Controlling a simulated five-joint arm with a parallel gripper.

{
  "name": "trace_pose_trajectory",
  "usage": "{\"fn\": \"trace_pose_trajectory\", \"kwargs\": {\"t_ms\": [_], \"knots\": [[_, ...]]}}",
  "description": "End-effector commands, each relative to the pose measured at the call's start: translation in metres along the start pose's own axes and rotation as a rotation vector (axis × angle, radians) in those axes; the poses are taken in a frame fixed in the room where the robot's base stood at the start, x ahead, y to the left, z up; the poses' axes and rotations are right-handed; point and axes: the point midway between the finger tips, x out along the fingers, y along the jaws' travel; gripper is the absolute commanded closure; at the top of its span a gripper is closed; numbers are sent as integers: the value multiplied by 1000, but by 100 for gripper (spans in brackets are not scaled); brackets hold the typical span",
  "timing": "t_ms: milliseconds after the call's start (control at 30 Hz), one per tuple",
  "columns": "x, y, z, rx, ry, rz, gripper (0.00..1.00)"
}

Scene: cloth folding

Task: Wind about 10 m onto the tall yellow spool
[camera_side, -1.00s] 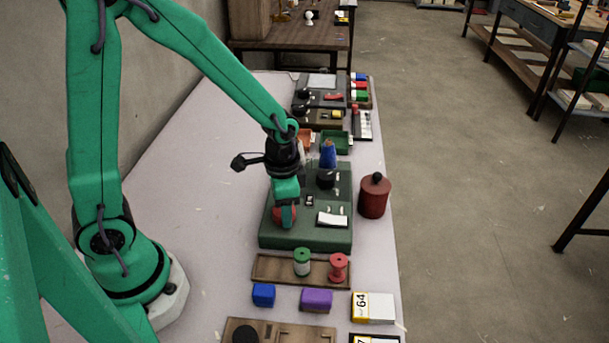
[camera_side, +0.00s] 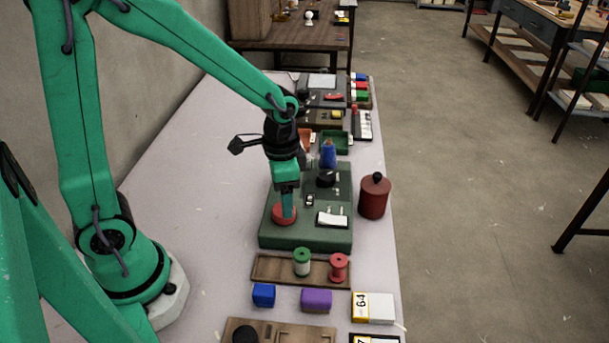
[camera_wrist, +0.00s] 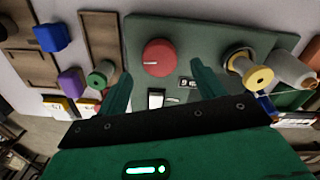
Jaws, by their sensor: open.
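My gripper (camera_side: 287,202) is over the near left part of a green winding base (camera_side: 298,240), above a round red knob (camera_side: 281,216). In the wrist view my gripper (camera_wrist: 161,68) is open and empty. Its two fingers are apart, with the red knob (camera_wrist: 160,54), which has a white mark, showing between and beyond them. A spool with yellow flanges (camera_wrist: 257,77) stands on the base to the right of the fingers in the wrist view. I cannot tell how much thread is on it.
A wooden tray (camera_side: 270,268) holds a green spool (camera_side: 302,262) and a red spool (camera_side: 338,267). Blue (camera_side: 263,295) and purple (camera_side: 316,299) blocks lie nearby. The left tabletop is clear.

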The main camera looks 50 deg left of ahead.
Motion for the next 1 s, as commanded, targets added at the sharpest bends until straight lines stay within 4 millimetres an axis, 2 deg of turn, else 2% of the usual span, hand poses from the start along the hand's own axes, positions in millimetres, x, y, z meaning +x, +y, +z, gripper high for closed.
{"fn": "trace_pose_trajectory", "kwargs": {"t_ms": [133,333,1000], "knots": [[-19,0,0,0,4,-1,32],[-35,0,0,0,2,-1,32],[-37,0,0,0,0,0,32]]}}
